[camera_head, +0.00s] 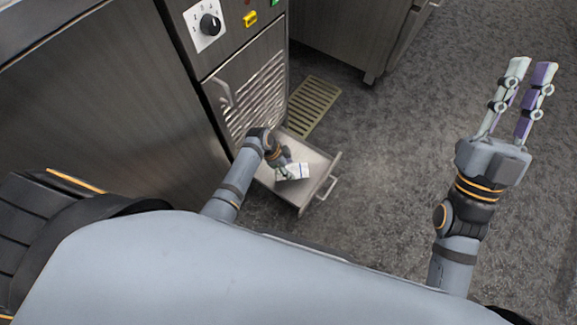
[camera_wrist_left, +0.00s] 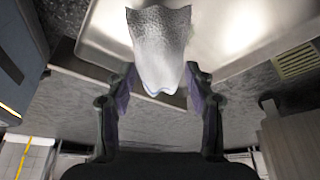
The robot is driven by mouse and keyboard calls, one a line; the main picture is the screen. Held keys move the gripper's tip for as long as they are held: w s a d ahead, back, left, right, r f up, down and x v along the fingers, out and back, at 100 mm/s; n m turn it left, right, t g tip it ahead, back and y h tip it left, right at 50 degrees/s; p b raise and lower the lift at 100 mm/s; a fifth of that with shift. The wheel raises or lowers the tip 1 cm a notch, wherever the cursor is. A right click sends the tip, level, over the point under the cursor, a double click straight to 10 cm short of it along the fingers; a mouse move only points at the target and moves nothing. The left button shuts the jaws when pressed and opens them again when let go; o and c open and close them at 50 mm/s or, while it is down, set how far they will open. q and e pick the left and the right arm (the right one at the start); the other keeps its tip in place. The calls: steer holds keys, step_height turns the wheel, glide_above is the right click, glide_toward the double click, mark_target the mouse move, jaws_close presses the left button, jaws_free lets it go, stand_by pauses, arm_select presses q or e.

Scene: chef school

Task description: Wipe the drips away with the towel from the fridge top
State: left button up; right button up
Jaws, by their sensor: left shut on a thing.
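A white towel (camera_head: 293,172) with a small dark mark is in my left gripper (camera_head: 284,165), at the open metal drawer (camera_head: 316,158) of the steel appliance. In the left wrist view the towel (camera_wrist_left: 160,45) stands pale and crumpled between the fingertips of the left gripper (camera_wrist_left: 160,78), with the shiny drawer metal (camera_wrist_left: 232,30) behind it. I cannot tell whether the towel touches the drawer floor. I make out no drips in either view. My right gripper (camera_head: 531,70) is empty and open, its fingers apart, over the floor at the right.
The drawer's handle (camera_head: 326,187) sticks out at its front. A slatted floor grate (camera_head: 314,105) lies behind the drawer. The steel appliance has a louvred panel (camera_head: 255,95) and a dial (camera_head: 210,24). Another steel unit (camera_head: 345,35) stands at the back. The grey floor is clear in the middle.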

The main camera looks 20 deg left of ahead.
arm_select(q)
steer(key=shift+r, duration=0.25)
steer(key=shift+r+p, duration=0.25)
steer(key=shift+p, duration=0.2)
steer(key=shift+r+p, duration=0.25)
steer(key=shift+p, duration=0.05)
steer(key=shift+r, duration=0.2)
steer(key=shift+r+p, duration=0.2)
steer(key=shift+p, duration=0.2)
steer(key=shift+r, duration=0.1)
arm_select(e)
steer(key=w+f+m+g+h, duration=0.2)
steer(key=f+g, duration=0.9)
steer(key=f, duration=1.2)
steer(key=shift+w+f, duration=0.3)
steer(key=shift+w, duration=0.6)
steer(key=shift+d, duration=0.1)
